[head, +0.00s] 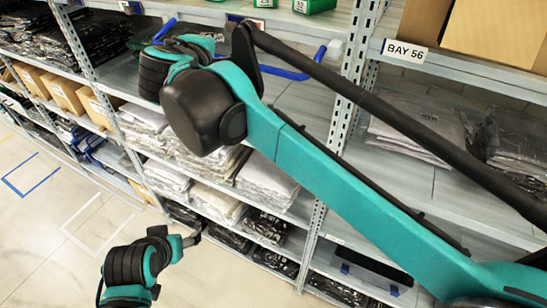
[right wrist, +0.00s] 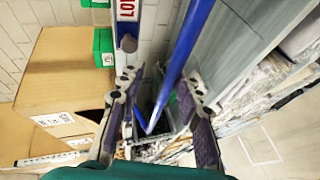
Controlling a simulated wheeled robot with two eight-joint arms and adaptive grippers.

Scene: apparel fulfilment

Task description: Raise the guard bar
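The guard bar is a bent blue bar (head: 285,73) across a shelf bay at the upper middle of the head view. Its left end shows beyond my right wrist, and my arm hides part of its middle. In the right wrist view the blue bar (right wrist: 187,45) runs down from the top, between the finger lines and nearer the right finger. My right gripper (right wrist: 158,90) is open, with its two purple-padded fingers apart; I see no clear contact with the bar. In the head view my right gripper (head: 198,46) is small and partly hidden. My left gripper (head: 190,240) is low at left, its fingers unclear.
Metal shelving (head: 345,110) with bagged garments (head: 265,180) fills the scene. Cardboard boxes (head: 62,92) stand at left, and another box (right wrist: 65,90) is close left of my right gripper. Floor at lower left is clear.

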